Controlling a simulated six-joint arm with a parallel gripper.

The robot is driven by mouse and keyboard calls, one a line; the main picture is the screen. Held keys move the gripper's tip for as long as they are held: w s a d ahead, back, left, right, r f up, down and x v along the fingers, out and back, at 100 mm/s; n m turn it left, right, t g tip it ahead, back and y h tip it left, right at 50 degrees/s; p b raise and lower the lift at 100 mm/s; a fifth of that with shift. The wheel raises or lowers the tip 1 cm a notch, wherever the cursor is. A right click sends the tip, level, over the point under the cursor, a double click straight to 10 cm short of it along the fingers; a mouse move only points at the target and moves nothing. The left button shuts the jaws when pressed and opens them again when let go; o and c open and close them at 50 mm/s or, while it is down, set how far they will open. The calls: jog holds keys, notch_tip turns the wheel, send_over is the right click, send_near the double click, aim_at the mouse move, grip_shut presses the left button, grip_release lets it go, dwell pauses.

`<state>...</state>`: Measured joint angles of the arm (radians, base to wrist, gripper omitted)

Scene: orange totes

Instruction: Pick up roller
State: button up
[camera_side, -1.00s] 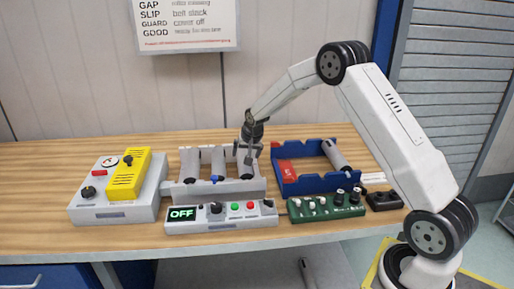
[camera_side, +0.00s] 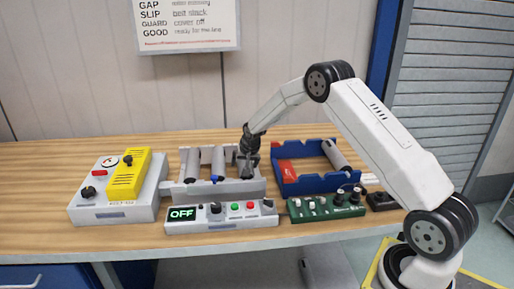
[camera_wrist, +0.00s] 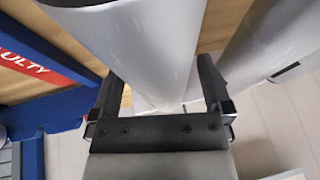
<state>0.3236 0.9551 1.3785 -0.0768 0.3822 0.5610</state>
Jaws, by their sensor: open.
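A grey rack (camera_side: 225,190) on the table holds grey rollers, including a left roller (camera_side: 192,163) and a middle roller (camera_side: 218,160). My gripper (camera_side: 249,166) is down at the rack's right end, over the rightmost roller, which it largely hides in the side view. In the wrist view, my gripper (camera_wrist: 164,88) is open, with one finger on each side of a pale grey roller (camera_wrist: 130,45). I cannot tell whether the fingers touch it. Another roller (camera_wrist: 275,45) lies to the right in that view.
A blue tray (camera_side: 310,184) with a red label and a grey roller (camera_side: 336,155) stands right of the rack. In front are a control box (camera_side: 222,216) reading OFF and a green board (camera_side: 325,208). A box with a yellow cover (camera_side: 128,175) stands left.

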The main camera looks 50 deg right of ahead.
jog(key=shift+f, duration=0.15)
dwell(0.4)
jog(key=shift+w, duration=0.1)
grip_shut()
